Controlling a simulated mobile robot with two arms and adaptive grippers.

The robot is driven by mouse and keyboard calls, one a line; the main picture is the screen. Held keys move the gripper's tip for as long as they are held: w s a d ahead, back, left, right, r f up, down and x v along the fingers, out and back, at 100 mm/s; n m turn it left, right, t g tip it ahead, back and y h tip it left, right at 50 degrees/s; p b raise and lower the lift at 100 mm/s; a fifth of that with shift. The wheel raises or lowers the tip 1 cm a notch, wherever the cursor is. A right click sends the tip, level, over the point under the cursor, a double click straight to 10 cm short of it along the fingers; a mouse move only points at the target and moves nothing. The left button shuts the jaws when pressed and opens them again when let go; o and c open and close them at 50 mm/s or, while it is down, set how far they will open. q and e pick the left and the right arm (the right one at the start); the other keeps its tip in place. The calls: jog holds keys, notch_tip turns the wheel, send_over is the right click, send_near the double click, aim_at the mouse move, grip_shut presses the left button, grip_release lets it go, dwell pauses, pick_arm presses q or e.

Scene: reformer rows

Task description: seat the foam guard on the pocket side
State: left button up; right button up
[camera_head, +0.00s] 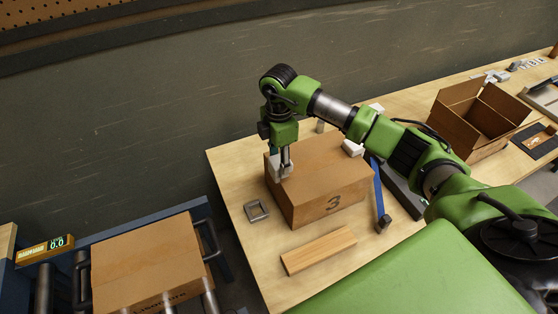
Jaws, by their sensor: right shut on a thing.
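A closed cardboard box (325,178) marked "3" stands on the wooden table. My right gripper (283,168) points down at the box's left end and is shut on a white foam guard (274,166). The foam guard is at the box's top left edge; the gripper partly hides it, and I cannot tell whether it is fully seated. Another white block (353,148) sits at the box's right top edge. A further white piece (376,107) shows behind my arm. I cannot make out which side is the pocket side. My left gripper is out of view.
A square metal frame (257,211), a wooden block (319,250) and a blue tool (378,196) lie around the box. An open carton (470,125) stands at the right.

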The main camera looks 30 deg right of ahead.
aim_at(279, 161)
jog(key=shift+f+b, duration=1.35)
jog(key=shift+f, duration=0.6)
jog(key=o, duration=1)
jog(key=shift+r, duration=0.1)
notch_tip(279, 161, up, 12)
jog(key=shift+f, duration=0.1)
